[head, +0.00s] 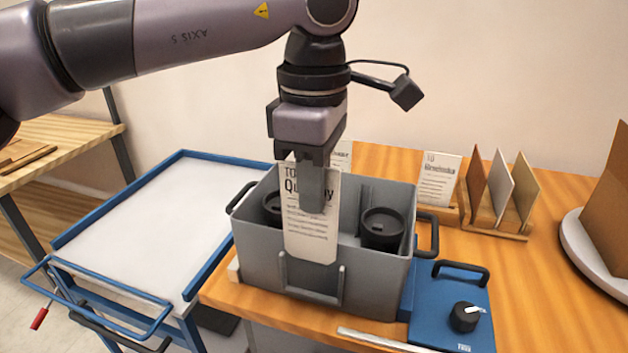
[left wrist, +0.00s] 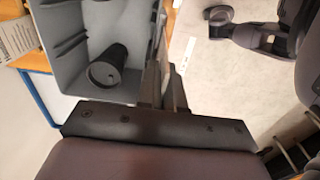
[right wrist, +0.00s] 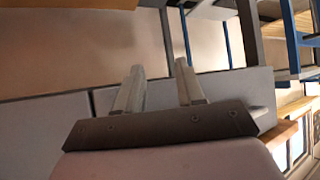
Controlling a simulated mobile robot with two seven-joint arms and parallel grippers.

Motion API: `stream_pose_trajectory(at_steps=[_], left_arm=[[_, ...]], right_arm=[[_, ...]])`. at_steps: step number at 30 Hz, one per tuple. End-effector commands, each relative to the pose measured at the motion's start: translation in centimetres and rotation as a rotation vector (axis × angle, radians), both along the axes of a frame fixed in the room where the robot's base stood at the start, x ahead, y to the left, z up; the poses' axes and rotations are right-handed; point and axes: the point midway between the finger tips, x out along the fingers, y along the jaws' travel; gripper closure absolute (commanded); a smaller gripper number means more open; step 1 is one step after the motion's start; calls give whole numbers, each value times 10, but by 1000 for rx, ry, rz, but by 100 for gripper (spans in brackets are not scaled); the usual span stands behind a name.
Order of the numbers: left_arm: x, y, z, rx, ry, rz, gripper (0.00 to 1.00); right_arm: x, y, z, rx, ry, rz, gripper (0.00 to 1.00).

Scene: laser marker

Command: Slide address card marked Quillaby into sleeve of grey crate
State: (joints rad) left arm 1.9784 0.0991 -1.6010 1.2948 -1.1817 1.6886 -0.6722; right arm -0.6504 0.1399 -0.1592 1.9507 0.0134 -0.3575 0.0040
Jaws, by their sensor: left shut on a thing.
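My left gripper (head: 313,205) is shut on the white address card (head: 312,245), printed "TO" and a name starting "Qu" and ending "y", partly covered by the finger. The card hangs upright before the front wall of the grey crate (head: 385,275). The sleeve (head: 312,283) is on that wall, with two upright side rails. The card's lower edge is near the rail tops; I cannot tell whether it is between them. The left wrist view shows the gripper (left wrist: 163,88) beside the crate (left wrist: 70,82). My right gripper (right wrist: 160,90) is open and empty, away from the crate.
Black cups (head: 382,230) stand inside the crate. Another card (head: 441,177) stands in a wooden holder behind right, beside a rack of coloured cards (head: 500,190). A blue device with a knob (head: 463,315) is right of the crate. A blue-framed cart (head: 150,225) is left.

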Motion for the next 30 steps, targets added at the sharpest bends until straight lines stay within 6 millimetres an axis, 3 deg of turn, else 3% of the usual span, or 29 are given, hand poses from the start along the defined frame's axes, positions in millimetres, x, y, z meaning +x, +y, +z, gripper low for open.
stream_pose_trajectory(at_steps=[18, 30], left_arm=[[0, 0, -39, 0, 1, 0, 100], [0, 0, -43, 0, 0, 1, 100]], right_arm=[[3, 6, -16, 16, 5, 5, 62], [6, 7, -12, 19, -1, 8, 62]])
